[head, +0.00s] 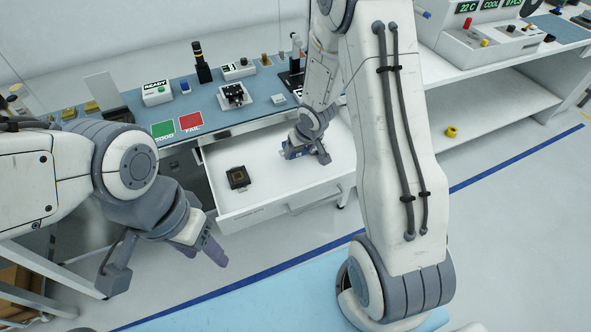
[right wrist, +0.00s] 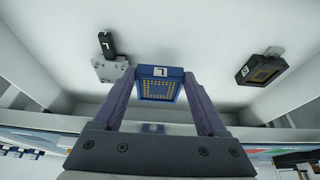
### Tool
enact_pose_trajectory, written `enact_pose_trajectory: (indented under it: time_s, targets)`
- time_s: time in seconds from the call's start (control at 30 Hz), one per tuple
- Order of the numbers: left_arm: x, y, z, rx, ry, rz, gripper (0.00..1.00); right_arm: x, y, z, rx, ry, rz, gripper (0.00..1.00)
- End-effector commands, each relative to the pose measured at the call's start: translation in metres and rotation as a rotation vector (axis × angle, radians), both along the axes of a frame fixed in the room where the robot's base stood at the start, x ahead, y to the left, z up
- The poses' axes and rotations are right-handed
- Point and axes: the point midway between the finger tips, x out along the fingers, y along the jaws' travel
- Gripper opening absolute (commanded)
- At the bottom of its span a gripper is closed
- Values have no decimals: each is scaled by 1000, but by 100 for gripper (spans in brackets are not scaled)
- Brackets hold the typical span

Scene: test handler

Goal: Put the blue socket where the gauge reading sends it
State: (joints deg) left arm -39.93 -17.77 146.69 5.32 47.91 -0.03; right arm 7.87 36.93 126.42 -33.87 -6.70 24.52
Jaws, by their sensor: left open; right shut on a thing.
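My right gripper (head: 318,152) is shut on the blue socket (head: 290,153) over the open white drawer (head: 265,197). In the right wrist view the blue socket (right wrist: 160,84) sits between both fingertips (right wrist: 160,90), with a white label and a grid of gold contacts. I cannot tell whether it touches the drawer floor. A dark socket (head: 238,178) lies in the drawer; it also shows in the right wrist view (right wrist: 264,70). My left gripper (head: 205,252) is open and empty, in front of the drawer's left side. I cannot make out a gauge reading.
A grey plate with a black handle (right wrist: 108,62) is in the drawer. The blue bench mat (head: 265,112) carries a READY box (head: 156,93), a test fixture (head: 234,96), and green (head: 163,130) and red (head: 191,121) pads. A panel with displays (head: 487,30) stands at right.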

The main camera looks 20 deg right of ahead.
Motion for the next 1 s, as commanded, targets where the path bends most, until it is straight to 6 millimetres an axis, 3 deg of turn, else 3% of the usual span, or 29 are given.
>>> enact_pose_trajectory:
  time_s: [0.03, 0.27, 0.5, 0.93, 0.97, 1.0]
  targets:
    - [0, 0, -9, 0, 0, 0, 56, 2, 6, -7, 0, -3, 1, 2]
    - [0, 0, -18, 0, 0, 0, 56, 3, 13, -14, 0, -1, -1, 2]
    - [0, 0, -46, 0, 0, 0, 56, 3, 12, -47, 1, 0, -3, 2]
    - [0, 0, -48, 0, 0, 0, 56, 3, 12, -51, 0, -1, -1, 2]
    - [0, 0, -48, 0, 0, 0, 56, 3, 12, -51, 0, 0, -1, 79]
    - [0, 0, -47, 0, 0, 0, 56, 3, 12, -50, 0, 0, -1, 94]
